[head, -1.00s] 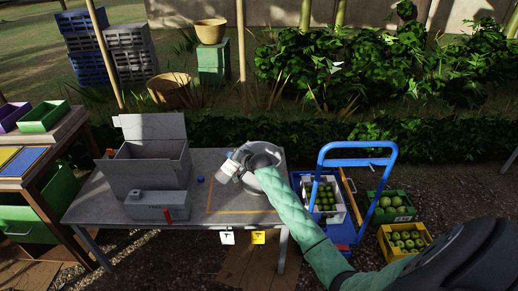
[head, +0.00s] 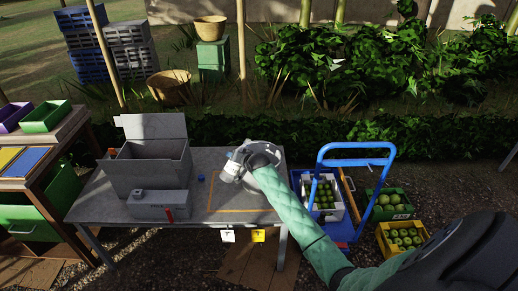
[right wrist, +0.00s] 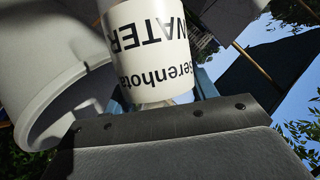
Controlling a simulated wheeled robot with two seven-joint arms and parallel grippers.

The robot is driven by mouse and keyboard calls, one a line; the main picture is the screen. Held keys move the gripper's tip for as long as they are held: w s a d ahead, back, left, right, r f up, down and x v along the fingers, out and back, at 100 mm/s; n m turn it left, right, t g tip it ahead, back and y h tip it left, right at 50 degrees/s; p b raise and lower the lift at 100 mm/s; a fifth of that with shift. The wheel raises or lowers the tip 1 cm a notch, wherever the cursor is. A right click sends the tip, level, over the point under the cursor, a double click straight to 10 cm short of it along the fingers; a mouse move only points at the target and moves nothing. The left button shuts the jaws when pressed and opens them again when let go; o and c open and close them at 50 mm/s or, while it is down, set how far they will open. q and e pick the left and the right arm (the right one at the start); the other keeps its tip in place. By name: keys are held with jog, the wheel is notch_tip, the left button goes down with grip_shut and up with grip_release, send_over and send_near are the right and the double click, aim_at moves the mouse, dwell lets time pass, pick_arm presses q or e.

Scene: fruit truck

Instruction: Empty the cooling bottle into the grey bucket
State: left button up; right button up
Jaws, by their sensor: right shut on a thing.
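The white cooling bottle (head: 231,167) is tilted at the left side of the grey bucket (head: 262,148) on the table. My right gripper (head: 250,165) is shut on the bottle; its fingers are mostly hidden by my wrist in the head view. In the right wrist view the bottle (right wrist: 150,45) shows a white label with upside-down "WATER" lettering. The bucket (right wrist: 60,95) is close beside it at the left, its rim tilted in that picture. The bottle's mouth and any liquid cannot be made out. My left gripper is not in view.
A small blue cap (head: 201,178) lies on the grey table (head: 130,235). An open grey box (head: 150,175) stands at the table's left. A blue hand truck (head: 355,150) with a fruit crate is right of the table.

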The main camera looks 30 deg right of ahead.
jog(key=shift+a+f+n+h+p, duration=0.15)
jog(key=shift+f+n+h+p, duration=0.25)
jog(key=shift+n+p, duration=0.1)
jog(key=shift+a, duration=0.1)
jog(key=shift+f+n+h+p, duration=0.3)
jog(key=shift+f+n+h, duration=0.15)
jog(key=shift+n+h, duration=0.05)
jog(key=shift+a+f+n+h, duration=0.1)
jog(key=shift+f+n+h, duration=0.2)
jog(key=shift+n, duration=0.1)
jog(key=shift+r+n+h, duration=0.1)
jog(key=shift+n+h, duration=0.6)
jog(key=shift+n, duration=0.1)
notch_tip(320, 180, up, 6)
jog(key=p, duration=0.3)
jog(key=shift+p, duration=0.4)
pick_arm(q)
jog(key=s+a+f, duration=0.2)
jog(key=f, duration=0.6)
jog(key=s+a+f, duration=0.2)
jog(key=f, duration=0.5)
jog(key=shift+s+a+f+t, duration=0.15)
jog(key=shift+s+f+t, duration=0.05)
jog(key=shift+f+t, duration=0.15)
pick_arm(e)
jog(key=shift+r, duration=0.4)
